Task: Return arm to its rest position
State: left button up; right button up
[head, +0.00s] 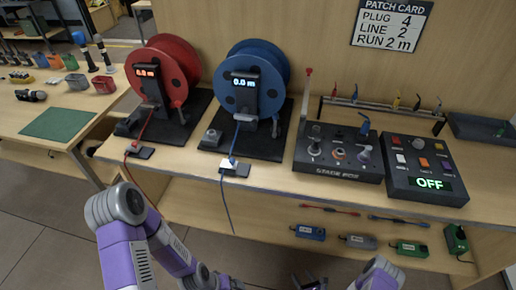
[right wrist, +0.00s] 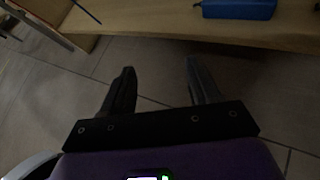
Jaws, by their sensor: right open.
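My right gripper (head: 310,281) shows at the bottom edge of the head view, low in front of the bench and below the lower shelf. In the right wrist view, its two dark fingers (right wrist: 160,75) are spread apart with only floor between them, so it is open and empty. My left arm comes in from the left in purple and grey, bent downwards.
The bench (head: 270,180) carries a red reel (head: 172,62), a blue reel (head: 265,62), a stage box (head: 338,156) and a switch box (head: 425,172) reading OFF. Small boxes, including a blue one (head: 310,233), lie on the lower shelf. A side table with a green mat (head: 57,122) stands left. Floor in front is clear.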

jog(key=s+a+r+n+g+y+p, duration=0.2)
jog(key=s+a+r+n+g+y, duration=0.4)
jog(key=s+a+r+n+g, duration=0.8)
jog(key=s+d+r+n+g+h, duration=0.2)
jog(key=d+r+n+h, duration=0.15)
jog(key=n, duration=0.55)
jog(key=w+r+n+t+h+p, duration=0.1)
jog(key=w+r+n+t+h, duration=0.2)
jog(key=w+r+n+t, duration=0.2)
jog(key=w+n, duration=0.1)
jog(key=n, duration=0.2)
jog(key=shift+w+d+r+n+p, duration=0.25)
jog(key=shift+r+n+p, duration=0.05)
jog(key=shift+r+p, duration=0.1)
